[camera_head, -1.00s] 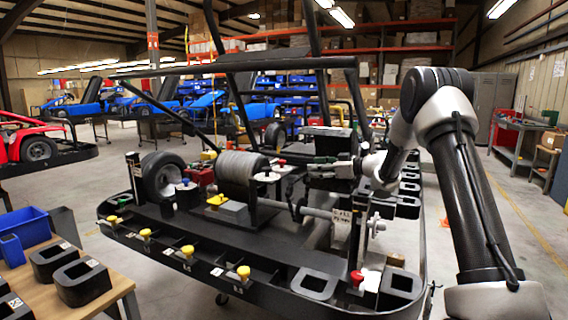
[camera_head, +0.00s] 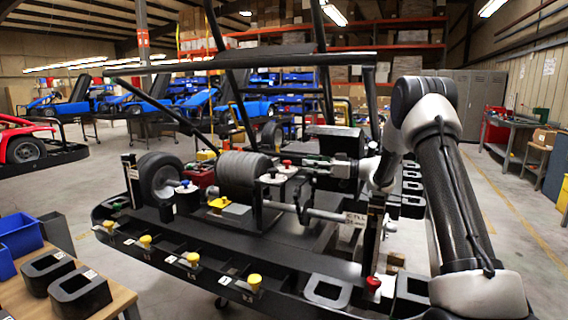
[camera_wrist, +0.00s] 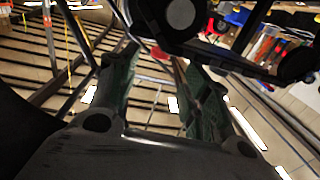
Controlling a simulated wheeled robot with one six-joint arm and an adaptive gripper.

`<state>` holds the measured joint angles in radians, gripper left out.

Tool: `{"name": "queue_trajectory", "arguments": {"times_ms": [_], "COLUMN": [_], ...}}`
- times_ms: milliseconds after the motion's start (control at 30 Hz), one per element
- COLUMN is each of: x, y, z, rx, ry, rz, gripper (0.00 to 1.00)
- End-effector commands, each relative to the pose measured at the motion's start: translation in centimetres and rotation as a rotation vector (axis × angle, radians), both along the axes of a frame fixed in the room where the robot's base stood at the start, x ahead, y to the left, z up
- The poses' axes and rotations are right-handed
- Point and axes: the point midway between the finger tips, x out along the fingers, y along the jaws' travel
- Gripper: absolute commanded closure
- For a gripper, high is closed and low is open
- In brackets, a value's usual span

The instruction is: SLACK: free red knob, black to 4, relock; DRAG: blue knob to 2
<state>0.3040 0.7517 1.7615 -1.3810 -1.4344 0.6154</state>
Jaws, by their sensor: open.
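In the head view a small red knob (camera_head: 287,162) sits on a pale plate in the middle of the kart stand. A blue knob (camera_head: 185,183) sits on a white disc to its left, beside a wheel. My gripper (camera_head: 309,168) is just right of the red knob, open, with green fingers pointing left. In the wrist view my gripper (camera_wrist: 165,68) shows both green fingers apart, with a red shape between and beyond the tips. I cannot tell whether it is the red knob. I cannot make out the black part or the number marks.
Yellow knobs (camera_head: 254,282) and another red knob (camera_head: 374,283) stand along the stand's front edge. A grey roller (camera_head: 243,167), a bar and the upright frame crowd my gripper. A wooden table (camera_head: 110,300) with black blocks and blue bins is at the lower left.

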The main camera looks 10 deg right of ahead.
Motion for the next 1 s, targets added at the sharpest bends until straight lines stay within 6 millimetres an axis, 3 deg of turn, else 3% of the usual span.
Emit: {"name": "queue_trajectory", "arguments": {"times_ms": [167,600,933,1000], "x": [0.5,3.7,4.0,4.0], "y": [0.9,6.3,6.7,6.7], "z": [0.0,0.0,0.0,0.0], "rx": [0.001,0.0,0.0,0.0], "ry": [-0.001,0.0,0.0,0.0], "rz": [0.001,0.001,0.0,0.0], "gripper": [0.52,0.52,0.52,0.65]}}
